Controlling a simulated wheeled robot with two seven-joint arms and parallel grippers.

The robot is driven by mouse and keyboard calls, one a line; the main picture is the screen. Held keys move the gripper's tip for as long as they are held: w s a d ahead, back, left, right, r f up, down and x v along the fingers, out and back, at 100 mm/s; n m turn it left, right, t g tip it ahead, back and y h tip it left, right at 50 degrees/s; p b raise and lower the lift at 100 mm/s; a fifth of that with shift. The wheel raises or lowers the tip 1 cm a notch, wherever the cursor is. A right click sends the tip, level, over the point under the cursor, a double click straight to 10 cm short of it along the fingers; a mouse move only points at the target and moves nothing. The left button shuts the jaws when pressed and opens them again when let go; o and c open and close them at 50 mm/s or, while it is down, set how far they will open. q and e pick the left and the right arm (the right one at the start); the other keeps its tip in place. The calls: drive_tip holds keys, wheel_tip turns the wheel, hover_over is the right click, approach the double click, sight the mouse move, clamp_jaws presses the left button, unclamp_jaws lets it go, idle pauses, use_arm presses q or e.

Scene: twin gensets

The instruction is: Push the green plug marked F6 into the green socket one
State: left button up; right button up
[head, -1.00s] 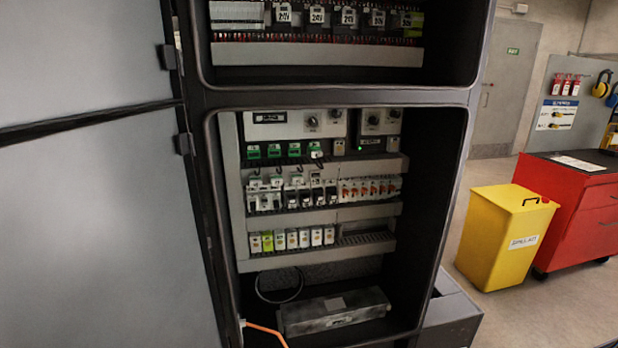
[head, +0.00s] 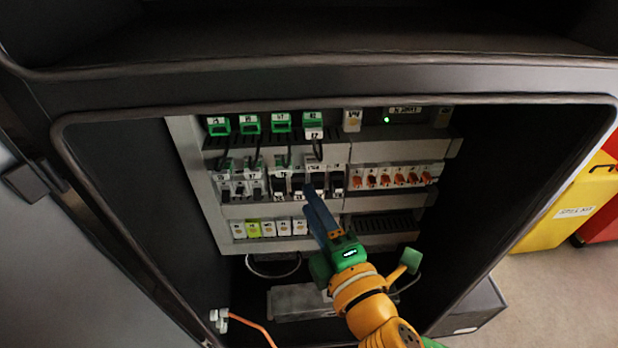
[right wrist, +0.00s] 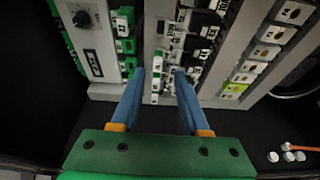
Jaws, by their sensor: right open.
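A row of green sockets, the leftmost (head: 219,126) to the rightmost (head: 313,120), runs along the top of the cabinet panel in the head view. Dark cables hang below them. A white-faced part (head: 313,133) shows at the rightmost socket; I cannot tell if it is seated. I cannot read F6 or a socket number. My right gripper (head: 316,198) is in front of the middle rows, below the sockets. My left gripper is not in view.
White breakers (head: 283,188), orange-switched breakers (head: 398,178) and white and yellow-green terminals (head: 268,228) fill the lower rows. A grey box (head: 295,302) lies on the cabinet floor. The dark cabinet frame (head: 330,92) surrounds the opening. A yellow bin (head: 570,212) stands outside at right.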

sight(288, 173)
drive_tip(key=x, duration=0.5)
drive_tip(key=b+x, duration=0.1)
drive_tip(key=x, duration=0.1)
drive_tip(key=shift+a, duration=0.35)
drive_tip(key=shift+w+a+r, duration=0.1)
drive_tip(key=shift+w+a, duration=0.2)
drive_tip(key=shift+w, duration=0.2)
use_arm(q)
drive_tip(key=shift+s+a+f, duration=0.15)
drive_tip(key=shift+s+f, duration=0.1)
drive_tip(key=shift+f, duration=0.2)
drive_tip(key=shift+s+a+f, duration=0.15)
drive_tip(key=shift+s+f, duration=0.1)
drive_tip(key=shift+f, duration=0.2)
use_arm(e)
drive_tip(key=shift+w, duration=0.1)
use_arm(q)
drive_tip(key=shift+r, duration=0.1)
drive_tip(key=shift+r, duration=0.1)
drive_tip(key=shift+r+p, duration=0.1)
drive_tip(key=shift+p, duration=0.2)
